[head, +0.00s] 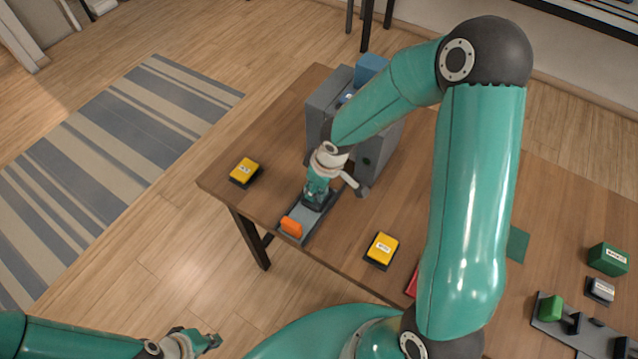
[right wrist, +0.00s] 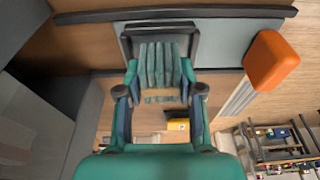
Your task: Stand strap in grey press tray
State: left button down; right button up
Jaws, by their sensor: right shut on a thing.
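The long grey tray (head: 300,223) lies near the table's left front edge; it also shows in the right wrist view (right wrist: 217,38). A dark square frame (right wrist: 160,28) sits on it. My right gripper (head: 316,198) points down at this frame. In the right wrist view its two teal fingers (right wrist: 160,85) are shut on a ribbed grey-green strap (right wrist: 157,62). The strap's far end is at the dark frame; I cannot tell whether it touches the tray. An orange block (head: 291,227) is at the tray's near end. My left gripper (head: 200,343) is open and empty, away from the table.
A grey machine (head: 370,160) with a blue block (head: 371,68) stands close behind the right gripper. Yellow-topped boxes stand left (head: 245,171) and right (head: 381,250) of the tray. A green box (head: 608,259) and a dark fixture (head: 580,330) are far right.

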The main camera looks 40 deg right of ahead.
jog(key=shift+f, duration=0.3)
jog(key=o, duration=1)
jog(key=shift+r, duration=0.1)
jog(key=shift+c, duration=0.2)
jog(key=shift+r, duration=0.1)
jog(key=shift+r+p, duration=0.5)
jog(key=shift+p, duration=0.1)
jog(key=p+v, duration=0.1)
jog(key=v, duration=1)
jog(key=shift+r, duration=0.4)
jog(key=shift+s, duration=0.15)
